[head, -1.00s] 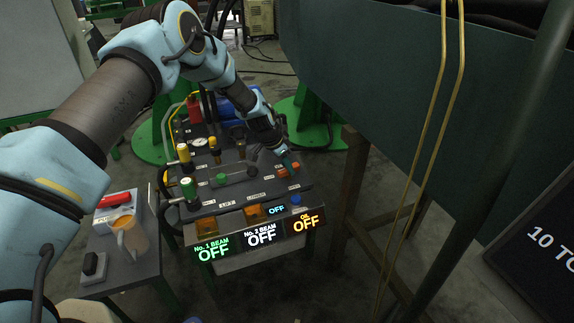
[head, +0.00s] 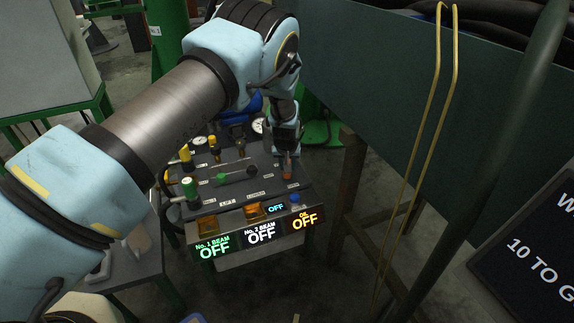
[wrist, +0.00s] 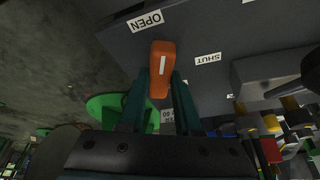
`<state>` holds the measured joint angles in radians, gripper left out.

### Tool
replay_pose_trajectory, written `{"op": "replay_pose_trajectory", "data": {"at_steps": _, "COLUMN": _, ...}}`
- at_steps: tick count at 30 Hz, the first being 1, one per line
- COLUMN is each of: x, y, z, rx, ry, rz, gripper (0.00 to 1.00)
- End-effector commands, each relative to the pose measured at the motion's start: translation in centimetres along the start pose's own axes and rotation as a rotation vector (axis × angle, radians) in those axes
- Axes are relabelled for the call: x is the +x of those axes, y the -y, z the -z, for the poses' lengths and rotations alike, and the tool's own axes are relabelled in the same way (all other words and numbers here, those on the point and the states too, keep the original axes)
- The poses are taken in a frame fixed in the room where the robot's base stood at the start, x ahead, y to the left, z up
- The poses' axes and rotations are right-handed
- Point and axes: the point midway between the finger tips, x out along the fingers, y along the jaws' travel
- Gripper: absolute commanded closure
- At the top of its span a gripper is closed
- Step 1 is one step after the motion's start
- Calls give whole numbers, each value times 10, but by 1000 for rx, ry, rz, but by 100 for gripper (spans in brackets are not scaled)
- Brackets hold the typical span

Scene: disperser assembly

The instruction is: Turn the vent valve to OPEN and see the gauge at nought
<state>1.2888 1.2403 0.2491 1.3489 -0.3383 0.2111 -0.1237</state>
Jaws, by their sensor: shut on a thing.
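The vent valve's orange handle (wrist: 161,64) has a white stripe and stands between my fingers in the wrist view. The stripe runs nearly up the picture, between the OPEN label (wrist: 145,21) at upper left and the SHUT label (wrist: 208,59) at right. In the head view the orange handle (head: 288,172) is at the panel's right side. My gripper (wrist: 161,88) is shut on it, reaching down from above in the head view (head: 287,155).
A wooden post (head: 350,190) and a large green wall (head: 380,110) stand close on the right.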

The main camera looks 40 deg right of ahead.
Motion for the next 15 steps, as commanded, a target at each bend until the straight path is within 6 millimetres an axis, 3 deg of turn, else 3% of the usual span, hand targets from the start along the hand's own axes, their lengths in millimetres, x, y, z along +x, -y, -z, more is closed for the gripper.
{"op": "replay_pose_trajectory", "data": {"at_steps": 15, "x": 2, "y": -2, "z": -1, "rx": -337, "ry": 2, "rz": 142, "gripper": 100}}
